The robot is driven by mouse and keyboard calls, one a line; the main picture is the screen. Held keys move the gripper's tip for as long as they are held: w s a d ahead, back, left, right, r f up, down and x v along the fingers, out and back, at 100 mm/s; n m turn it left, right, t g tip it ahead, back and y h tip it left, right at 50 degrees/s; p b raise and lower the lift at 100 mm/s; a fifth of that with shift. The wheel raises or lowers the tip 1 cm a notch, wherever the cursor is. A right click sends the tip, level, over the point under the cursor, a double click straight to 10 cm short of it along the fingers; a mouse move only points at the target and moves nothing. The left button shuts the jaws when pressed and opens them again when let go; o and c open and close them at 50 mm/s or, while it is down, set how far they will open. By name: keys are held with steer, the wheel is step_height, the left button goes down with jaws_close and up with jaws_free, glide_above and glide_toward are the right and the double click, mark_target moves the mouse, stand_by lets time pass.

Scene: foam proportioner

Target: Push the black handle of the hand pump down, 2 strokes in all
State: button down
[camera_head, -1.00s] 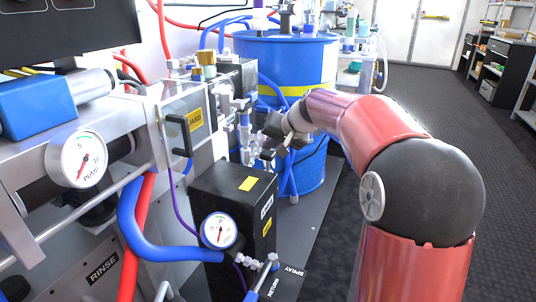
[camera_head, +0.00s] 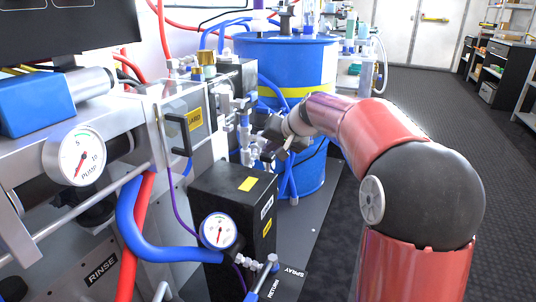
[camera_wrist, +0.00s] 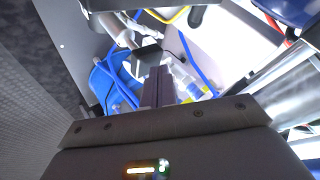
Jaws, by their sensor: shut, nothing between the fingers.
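My gripper (camera_head: 272,146) is at the valve cluster in front of the blue drum, at the end of my red arm. In the wrist view its fingers (camera_wrist: 158,85) are shut together with nothing between them. A dark, blocky piece, seemingly the black handle (camera_wrist: 148,54), lies right at the fingertips, near a pale rod. I cannot tell whether the fingers touch it. In the head view my gripper and the fittings hide this spot. The pump body cannot be made out clearly.
A black box with a gauge (camera_head: 219,231) stands in front of my gripper. A panel with a black pull (camera_head: 180,136) and yellow label is to its left. The blue drum (camera_head: 300,75) is behind. Blue hoses (camera_wrist: 110,85) run close by. The floor at right is clear.

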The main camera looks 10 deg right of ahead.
mark_target(271, 156)
steer(key=shift+f+b, duration=1.1)
steer(key=shift+f, duration=0.25)
stand_by(0.6)
steer(key=shift+r, duration=0.15)
steer(key=shift+r+p, duration=1.55)
steer(key=shift+r, duration=0.45)
steer(key=shift+r, duration=0.1)
step_height(271, 156, up, 5)
steer(key=p, duration=0.4)
stand_by(1.7)
